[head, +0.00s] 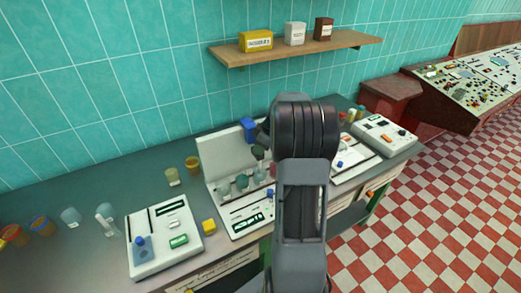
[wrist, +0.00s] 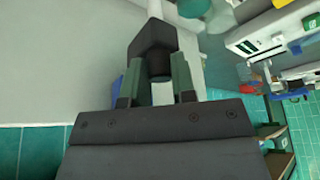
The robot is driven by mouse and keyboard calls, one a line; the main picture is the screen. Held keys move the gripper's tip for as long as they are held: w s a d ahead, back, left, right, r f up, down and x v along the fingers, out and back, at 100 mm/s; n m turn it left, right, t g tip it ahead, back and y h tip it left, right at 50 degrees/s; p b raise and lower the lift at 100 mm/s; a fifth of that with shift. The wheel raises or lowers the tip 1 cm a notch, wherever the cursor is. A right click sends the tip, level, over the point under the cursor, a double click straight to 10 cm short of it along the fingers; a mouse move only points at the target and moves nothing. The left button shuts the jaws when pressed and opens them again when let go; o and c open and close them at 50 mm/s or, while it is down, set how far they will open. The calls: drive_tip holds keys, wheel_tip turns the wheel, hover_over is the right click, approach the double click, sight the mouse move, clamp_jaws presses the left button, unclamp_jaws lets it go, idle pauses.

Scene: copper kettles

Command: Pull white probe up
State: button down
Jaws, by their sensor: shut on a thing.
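In the head view my gripper (head: 259,153) is in front of the upright white back panel (head: 226,154) of the middle machine, above its row of glass vessels (head: 241,182). In the wrist view my gripper (wrist: 157,82) has its two green-grey fingers closed around a dark block (wrist: 152,36). A pale rod (wrist: 155,9) shows beyond the block; it may be the white probe, but its lower end is out of view. My arm and gripper hide the held part in the head view.
Other white devices (head: 385,133) stand at right. A wooden shelf (head: 300,48) with boxes is on the tiled wall above. Cups line the counter's left side.

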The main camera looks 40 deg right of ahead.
wheel_tip(320, 180, up, 6)
drive_tip(key=shift+f+p, duration=0.1)
drive_tip(key=shift+p, duration=0.3)
drive_tip(key=c, duration=0.9)
unclamp_jaws()
drive_tip(key=b+v, duration=0.1)
drive_tip(key=v, duration=1.2)
drive_tip(key=shift+s+r+b, duration=0.2)
drive_tip(key=shift+r+b, duration=0.15)
drive_tip(key=shift+b, duration=0.05)
